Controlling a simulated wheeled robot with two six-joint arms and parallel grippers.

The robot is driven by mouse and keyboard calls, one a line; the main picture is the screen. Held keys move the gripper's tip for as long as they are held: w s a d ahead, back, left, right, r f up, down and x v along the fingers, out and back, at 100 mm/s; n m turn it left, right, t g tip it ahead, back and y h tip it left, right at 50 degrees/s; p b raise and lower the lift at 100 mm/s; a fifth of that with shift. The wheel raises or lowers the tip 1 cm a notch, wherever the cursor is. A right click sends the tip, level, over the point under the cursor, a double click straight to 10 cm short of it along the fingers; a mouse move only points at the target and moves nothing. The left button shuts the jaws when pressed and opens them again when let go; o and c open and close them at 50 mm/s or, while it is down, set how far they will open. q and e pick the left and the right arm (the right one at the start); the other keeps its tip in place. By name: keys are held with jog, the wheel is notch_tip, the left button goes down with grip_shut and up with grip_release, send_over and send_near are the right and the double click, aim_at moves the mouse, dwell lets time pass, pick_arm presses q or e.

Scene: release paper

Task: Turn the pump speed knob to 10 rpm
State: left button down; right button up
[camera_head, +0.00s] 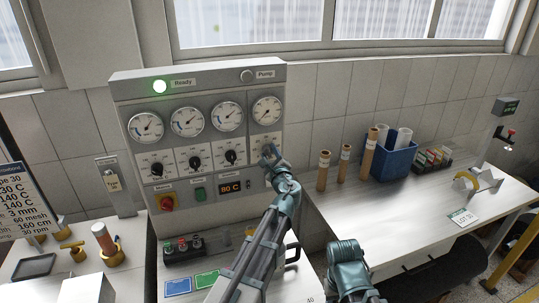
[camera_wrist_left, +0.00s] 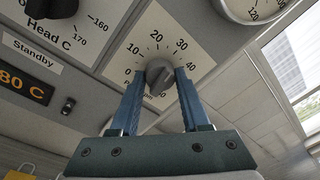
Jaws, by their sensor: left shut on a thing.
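The grey pump speed knob (camera_wrist_left: 160,78) is on a white dial plate marked 0, 10, 20, 30 and 40. My left gripper (camera_wrist_left: 161,74) is shut on it, one blue finger on each side. I cannot clearly tell which mark the knob points to. The fingers hide part of the lettering below the knob. In the head view my left gripper (camera_head: 270,156) is at the rightmost dial of the panel's knob row and covers that knob. My right arm shows at the bottom, but its gripper is not seen.
The control panel (camera_head: 128,92) has several gauges, a lit green Ready lamp (camera_head: 160,87), an unlit Pump lamp (camera_head: 247,76), other black knobs, a red button (camera_head: 167,203) and an orange display (camera_head: 231,187). Right of it, brown tubes (camera_head: 323,171) and a blue bin (camera_head: 393,163) stand on a bench.

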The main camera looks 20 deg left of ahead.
pick_arm(q)
jog(key=n, duration=0.4)
jog(key=shift+f+b, duration=0.1)
jog(key=shift+b, duration=0.2)
jog(key=n, duration=0.4)
jog(key=shift+d+n+y, duration=0.1)
jog(key=shift+n+y, duration=0.2)
jog(key=shift+n, duration=0.1)
jog(key=n, duration=0.4)
jog(key=shift+n+b, duration=0.4)
jog(key=shift+n+y, duration=0.5)
jog(key=shift+n, duration=1.4)
jog(key=shift+c, duration=1.9)
grip_release()
jog(key=r+b+v, duration=0.1)
jog(key=v, duration=1.2)
jog(key=shift+s+d+f, duration=0.2)
jog(key=shift+s+f, duration=0.2)
jog(key=shift+f, duration=0.05)
